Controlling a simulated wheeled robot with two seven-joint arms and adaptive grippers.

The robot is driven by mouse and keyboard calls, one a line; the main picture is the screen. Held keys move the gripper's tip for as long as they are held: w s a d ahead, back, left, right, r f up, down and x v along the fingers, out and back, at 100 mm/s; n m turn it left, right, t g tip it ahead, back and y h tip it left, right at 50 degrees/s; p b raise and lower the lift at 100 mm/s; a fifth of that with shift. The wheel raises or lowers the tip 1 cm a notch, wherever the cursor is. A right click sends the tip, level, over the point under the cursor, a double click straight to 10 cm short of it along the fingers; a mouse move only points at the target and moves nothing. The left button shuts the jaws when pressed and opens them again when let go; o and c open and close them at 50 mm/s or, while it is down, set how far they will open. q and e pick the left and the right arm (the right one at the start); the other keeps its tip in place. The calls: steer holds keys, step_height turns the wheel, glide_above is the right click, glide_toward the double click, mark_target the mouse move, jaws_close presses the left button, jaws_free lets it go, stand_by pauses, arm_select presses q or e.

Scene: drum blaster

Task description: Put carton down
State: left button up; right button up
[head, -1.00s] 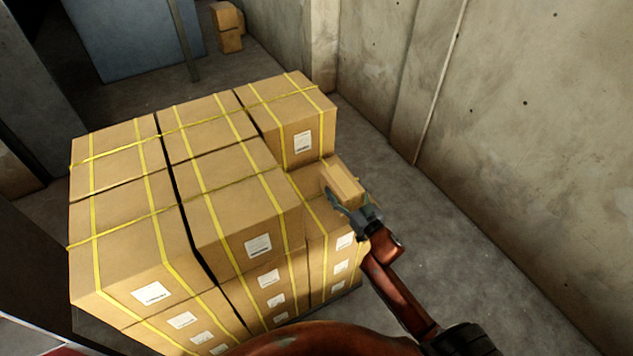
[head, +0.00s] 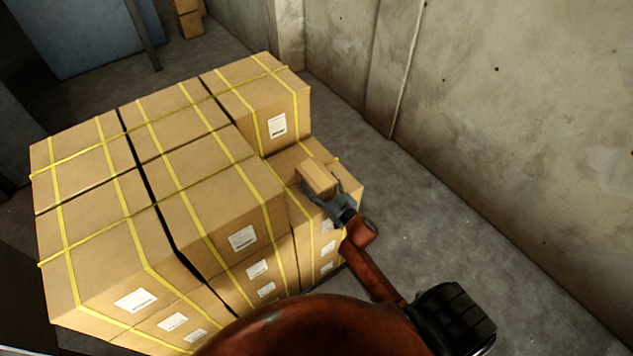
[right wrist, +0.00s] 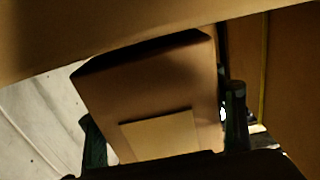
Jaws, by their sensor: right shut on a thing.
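The small brown carton (head: 319,177) is in my right gripper (head: 326,193), over the lower corner step of a big stack of strapped boxes (head: 215,190). The right gripper is shut on it. In the right wrist view the carton (right wrist: 150,90) fills the middle, between two dark fingers (right wrist: 165,125), with a paler rectangle on its near face. I cannot tell whether the carton touches the box top (head: 290,162) below it. My left gripper is not in view.
Taller boxes (head: 262,95) stand behind and left of the step. A concrete wall (head: 530,120) rises on the right, with bare floor (head: 430,230) between it and the stack. Small boxes (head: 188,20) lie at the back by a blue-grey panel (head: 85,35).

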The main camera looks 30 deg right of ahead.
mark_target(329, 194)
steer(key=shift+w, duration=0.1)
steer(key=shift+f, duration=0.15)
steer(key=o, duration=1.9)
steer(key=shift+f, duration=0.1)
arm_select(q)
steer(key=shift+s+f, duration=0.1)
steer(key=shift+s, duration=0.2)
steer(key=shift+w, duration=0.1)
arm_select(e)
steer(key=shift+s, duration=0.35)
steer(key=s, duration=0.7)
steer(key=s+d, duration=0.1)
steer(key=s, duration=0.3)
steer(key=shift+s+b, duration=0.25)
steer(key=shift+b, duration=0.15)
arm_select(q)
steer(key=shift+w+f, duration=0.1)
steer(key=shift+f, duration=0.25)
